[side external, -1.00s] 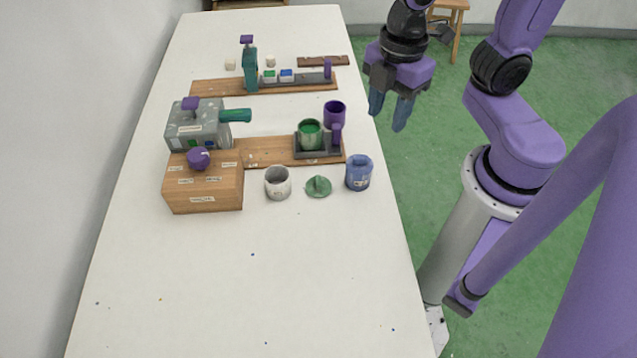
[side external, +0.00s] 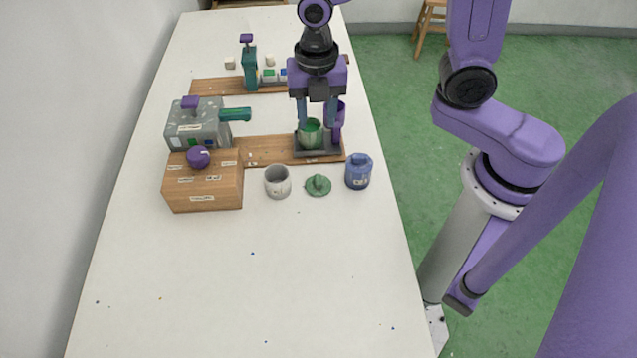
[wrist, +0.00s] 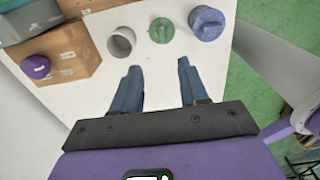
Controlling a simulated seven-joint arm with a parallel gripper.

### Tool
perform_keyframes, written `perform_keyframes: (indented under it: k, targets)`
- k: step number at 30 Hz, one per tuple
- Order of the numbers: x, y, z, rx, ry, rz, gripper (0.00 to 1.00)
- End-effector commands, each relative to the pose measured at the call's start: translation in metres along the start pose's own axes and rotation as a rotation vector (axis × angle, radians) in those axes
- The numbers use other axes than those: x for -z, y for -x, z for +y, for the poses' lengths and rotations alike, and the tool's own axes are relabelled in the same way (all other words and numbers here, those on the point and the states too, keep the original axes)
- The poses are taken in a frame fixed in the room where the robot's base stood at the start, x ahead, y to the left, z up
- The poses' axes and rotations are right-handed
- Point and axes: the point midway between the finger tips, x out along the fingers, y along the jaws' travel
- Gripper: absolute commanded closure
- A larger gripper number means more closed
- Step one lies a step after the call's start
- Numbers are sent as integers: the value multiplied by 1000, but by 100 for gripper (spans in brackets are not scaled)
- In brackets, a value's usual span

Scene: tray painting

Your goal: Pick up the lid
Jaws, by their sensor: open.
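The green lid (side external: 318,185) lies on the white table with its knob up, between a pale grey cup (side external: 278,182) and a blue lidded pot (side external: 358,172). In the wrist view the lid (wrist: 161,30) is near the top, beyond my fingertips, with the cup (wrist: 121,43) to its left and the blue pot (wrist: 206,23) to its right. My gripper (side external: 317,122) is open and empty. In the side view its fingers overlap the green-filled cup (side external: 311,133) on the dark tray; the height gap cannot be told. The wrist view also shows both fingers (wrist: 158,75) apart.
The dark tray (side external: 320,154) stands on a wooden board (side external: 265,151) with a purple mug (side external: 338,115). A wooden box (side external: 205,190) with a purple knob and a grey machine (side external: 195,122) stand left. The table's front (side external: 250,300) is mostly clear.

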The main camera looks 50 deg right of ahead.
Motion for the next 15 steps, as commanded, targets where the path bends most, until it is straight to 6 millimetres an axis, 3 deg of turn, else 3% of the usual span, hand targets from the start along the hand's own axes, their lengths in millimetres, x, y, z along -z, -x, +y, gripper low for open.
perform_keyframes:
  k: [15]
  targets:
    - [1,-71,-2,8,-1,2,56]
